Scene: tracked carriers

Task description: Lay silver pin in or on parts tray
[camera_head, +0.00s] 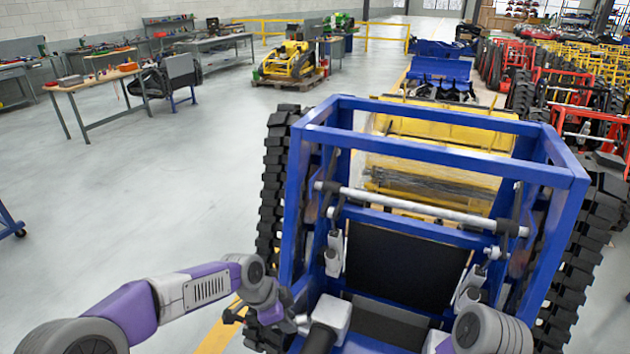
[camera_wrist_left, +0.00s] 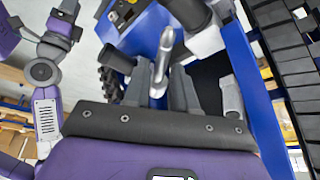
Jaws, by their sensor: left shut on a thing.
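My left gripper (camera_head: 298,322) is at the lower middle of the head view, beside the front left part of the blue-framed carrier (camera_head: 290,215). In the left wrist view its grey fingers (camera_wrist_left: 160,88) are shut on a slim silver piece with a rounded end, which looks like the silver pin (camera_wrist_left: 165,45). The pin sticks out beyond the fingers, above parts of the blue frame. I cannot make out the pin in the head view. I cannot pick out the parts tray in either view. My right gripper is not in view.
Black tracks (camera_head: 272,190) flank the carrier. A silver crossbar (camera_head: 420,208) spans its frame, above a dark panel (camera_head: 400,265). Workbenches (camera_head: 95,82) and a yellow machine (camera_head: 290,62) stand farther back left. Red machines (camera_head: 515,65) line the right.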

